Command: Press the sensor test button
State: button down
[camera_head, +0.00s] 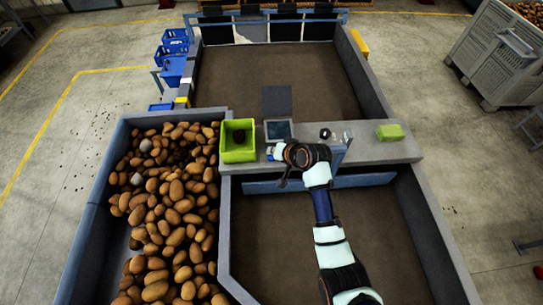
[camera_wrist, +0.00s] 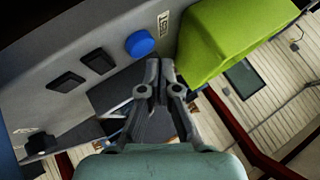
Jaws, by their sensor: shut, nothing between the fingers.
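In the wrist view a round blue button (camera_wrist: 140,44) stands on a grey panel (camera_wrist: 95,30), beside a white label reading TEST (camera_wrist: 163,24). My gripper (camera_wrist: 158,64) is shut and empty. Its fingertips show just below and to the right of the button in the picture, apart from it in the image; the depth between them is hard to tell. In the head view my gripper (camera_head: 283,182) is small and dark, at the front edge of the grey counter (camera_head: 375,150). The button cannot be made out there.
Two black switches (camera_wrist: 98,62) sit left of the button. A green bin (camera_wrist: 222,38) is close on the right; it also shows in the head view (camera_head: 228,155), next to a small screen (camera_head: 278,130). A green block (camera_head: 390,132) lies on the counter's right. Potatoes fill the left trough.

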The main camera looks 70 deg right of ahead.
jog(key=shift+f, duration=0.4)
jog(key=shift+f+b, duration=0.3)
jog(key=shift+f, duration=0.15)
dwell(0.5)
dwell(0.3)
jog(key=shift+r+p, duration=0.85)
jog(key=shift+p, duration=0.05)
notch_tip(320, 180, up, 5)
jog(key=p, duration=0.5)
jog(key=shift+r, duration=0.15)
jog(key=shift+a, duration=0.1)
dwell(0.4)
